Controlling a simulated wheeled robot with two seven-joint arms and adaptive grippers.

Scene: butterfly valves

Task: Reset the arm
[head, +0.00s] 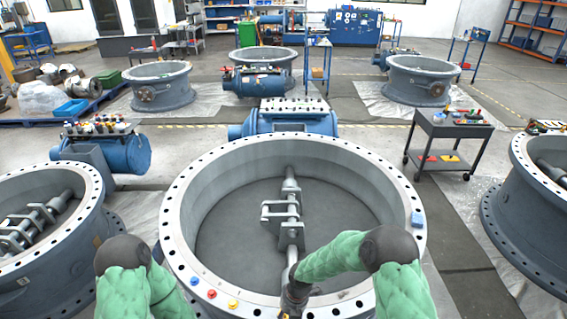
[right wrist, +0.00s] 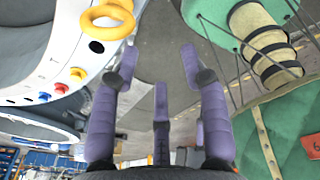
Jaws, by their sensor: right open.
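A large grey round valve body (head: 184,215) with a bolt-holed flange stands in front of me in the head view. A shaft with clamp brackets (head: 282,210) runs across its inside. My right arm reaches over the front rim. My right gripper (head: 290,300) shows small and dark by the near rim, partly cut off by the frame edge. In the right wrist view its purple fingers (right wrist: 158,66) are spread with nothing between them. My left arm shows at the lower left, but its gripper is out of view.
Blue, red and yellow knobs (head: 212,294) sit on the near rim. The wrist view shows similar knobs (right wrist: 77,74) and a yellow ring (right wrist: 107,18) left of the fingers. Other valve bodies stand left and right (head: 530,215). A dark cart (head: 450,130) stands back right.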

